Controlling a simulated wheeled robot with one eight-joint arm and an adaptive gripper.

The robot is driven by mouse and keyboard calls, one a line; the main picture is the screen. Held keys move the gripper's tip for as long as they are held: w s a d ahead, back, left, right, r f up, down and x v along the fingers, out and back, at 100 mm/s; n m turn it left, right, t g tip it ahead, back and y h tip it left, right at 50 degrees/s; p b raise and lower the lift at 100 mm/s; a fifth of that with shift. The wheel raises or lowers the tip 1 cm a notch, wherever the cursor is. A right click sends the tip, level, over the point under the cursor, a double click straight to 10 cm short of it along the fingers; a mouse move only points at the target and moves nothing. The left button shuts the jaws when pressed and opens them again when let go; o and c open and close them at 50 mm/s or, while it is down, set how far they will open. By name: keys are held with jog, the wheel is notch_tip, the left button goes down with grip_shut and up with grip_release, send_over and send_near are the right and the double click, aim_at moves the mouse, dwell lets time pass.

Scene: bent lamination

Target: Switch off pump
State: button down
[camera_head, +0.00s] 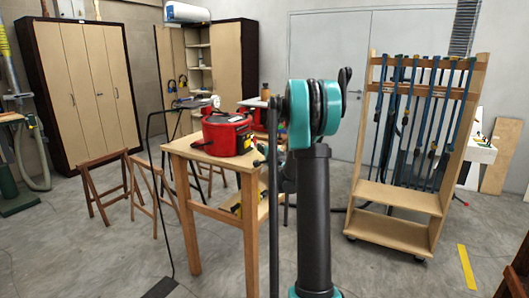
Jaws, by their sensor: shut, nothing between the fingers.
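The red pump (228,133) sits on top of a wooden table (225,163) left of the middle. A round pale gauge (216,101) shows at its upper edge. A second red part (258,115) shows just behind it, partly hidden by my arm. The pump's switch is too small to make out. My arm, with a teal joint and a dark upright link, stands in front, to the right of the pump. I cannot make out my gripper's fingers in this view.
Wooden folding trestles (103,189) stand left of the table. A clamp rack (400,197) on casters stands at the right. Tall cabinets (85,85) line the back left. Grey floor is open in the left foreground.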

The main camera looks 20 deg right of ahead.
aim_at(247, 143)
jog(key=shift+w+a, duration=0.65)
jog(key=shift+a, duration=0.2)
jog(key=shift+w+a, duration=0.6)
jog(key=shift+a, duration=0.25)
jog(key=shift+w+a, duration=0.2)
jog(key=shift+a, duration=0.3)
jog(key=shift+s+d, duration=0.1)
